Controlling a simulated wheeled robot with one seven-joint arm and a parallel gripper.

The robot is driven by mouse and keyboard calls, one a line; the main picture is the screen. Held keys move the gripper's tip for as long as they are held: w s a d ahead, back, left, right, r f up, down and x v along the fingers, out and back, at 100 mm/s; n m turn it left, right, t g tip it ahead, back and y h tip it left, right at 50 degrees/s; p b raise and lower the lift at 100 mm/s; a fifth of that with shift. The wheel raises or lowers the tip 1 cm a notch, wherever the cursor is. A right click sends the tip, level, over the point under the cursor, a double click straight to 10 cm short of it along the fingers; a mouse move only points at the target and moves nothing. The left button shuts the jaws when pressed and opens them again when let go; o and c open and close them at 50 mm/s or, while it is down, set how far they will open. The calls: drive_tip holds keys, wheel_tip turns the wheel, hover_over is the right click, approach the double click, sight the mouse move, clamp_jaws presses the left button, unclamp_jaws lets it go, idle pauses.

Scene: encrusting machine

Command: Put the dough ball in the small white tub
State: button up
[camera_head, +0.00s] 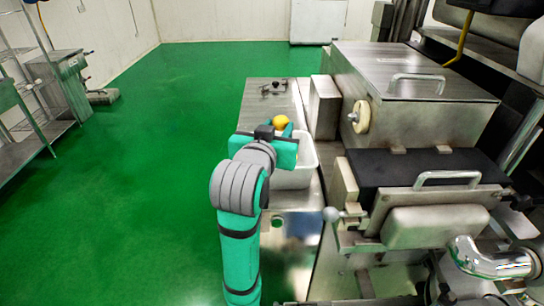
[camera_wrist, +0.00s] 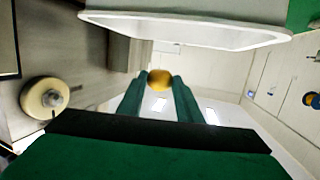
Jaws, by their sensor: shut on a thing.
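The dough ball (camera_head: 281,122) is a small yellow-orange ball at the tip of my gripper (camera_head: 284,130). In the wrist view the ball (camera_wrist: 160,79) sits between the two green fingertips (camera_wrist: 160,84), and the gripper is shut on it. The small white tub (camera_head: 305,165) stands on the steel surface, just right of and partly behind my gripper in the head view. My gripper hides part of the tub. In the wrist view the tub's white rim (camera_wrist: 190,30) crosses the top of the picture, apart from the ball. The tub's inside is mostly hidden.
The large steel encrusting machine (camera_head: 415,95) with handles and a pale knob (camera_head: 360,117) stands close on the right. A steel table (camera_head: 270,92) with a small dark fitting lies beyond the tub. A wire rack (camera_head: 30,110) stands far left. The green floor on the left is open.

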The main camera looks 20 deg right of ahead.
drive_tip(key=shift+w+f, duration=0.15)
drive_tip(key=shift+f, duration=2.8)
drive_tip(key=shift+a, duration=0.1)
drive_tip(key=o, duration=1.1)
